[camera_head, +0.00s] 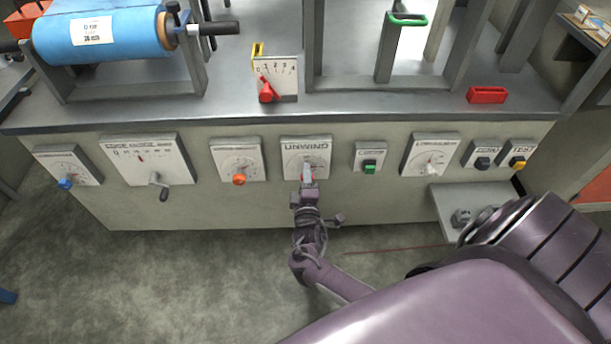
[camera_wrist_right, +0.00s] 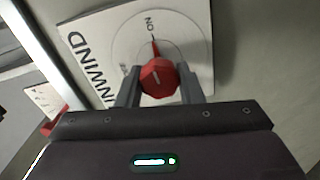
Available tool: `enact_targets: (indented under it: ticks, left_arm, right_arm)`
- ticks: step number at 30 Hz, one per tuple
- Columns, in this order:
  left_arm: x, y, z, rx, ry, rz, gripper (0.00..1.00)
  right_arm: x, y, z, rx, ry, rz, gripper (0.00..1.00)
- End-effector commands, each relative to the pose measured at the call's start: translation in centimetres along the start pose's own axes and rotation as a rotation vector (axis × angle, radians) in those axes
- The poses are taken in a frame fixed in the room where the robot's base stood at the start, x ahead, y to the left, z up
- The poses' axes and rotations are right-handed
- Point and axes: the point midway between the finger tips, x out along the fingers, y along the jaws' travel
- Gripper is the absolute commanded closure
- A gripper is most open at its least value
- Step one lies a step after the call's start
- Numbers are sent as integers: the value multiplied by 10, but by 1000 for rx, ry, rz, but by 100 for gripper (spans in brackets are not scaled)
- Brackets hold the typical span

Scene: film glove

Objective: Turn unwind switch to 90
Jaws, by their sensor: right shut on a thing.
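The unwind panel (camera_head: 306,150) is a white plate with a round dial on the front of the machine, near the middle of the head view. Its lettering reads UNWIND in the wrist view (camera_wrist_right: 95,60). The switch is a red faceted knob (camera_wrist_right: 158,78) with a thin pointer directed at the ON mark. My right gripper (camera_head: 307,173) reaches the panel from below and covers the knob in the head view. In the wrist view its two fingers (camera_wrist_right: 159,84) are on either side of the knob, shut on it. My left gripper is out of view.
An orange-knob dial (camera_head: 239,160) is left of the panel and a green switch (camera_head: 370,167) is right of it. Above are a red-lever gauge (camera_head: 277,80) and a blue roll (camera_head: 100,38). A grey step (camera_head: 450,205) juts out at lower right.

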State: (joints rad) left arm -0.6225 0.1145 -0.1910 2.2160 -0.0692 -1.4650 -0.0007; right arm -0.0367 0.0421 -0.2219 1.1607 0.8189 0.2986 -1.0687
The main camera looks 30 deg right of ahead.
Motion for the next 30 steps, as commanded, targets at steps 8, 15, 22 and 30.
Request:
enact_targets:
  ticks: [8, 15, 22, 30]
  left_arm:
    - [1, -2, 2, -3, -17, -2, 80]
    - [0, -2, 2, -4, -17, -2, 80]
    - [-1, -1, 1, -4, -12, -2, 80]
    - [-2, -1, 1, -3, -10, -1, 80]
  right_arm:
    - [0, 0, 1, 76, -2, -1, 89]
    - [0, 0, 1, 90, -2, -1, 89]
    - [0, 0, 1, 89, -2, -1, 89]
    - [0, 0, 0, 88, -1, -1, 45]
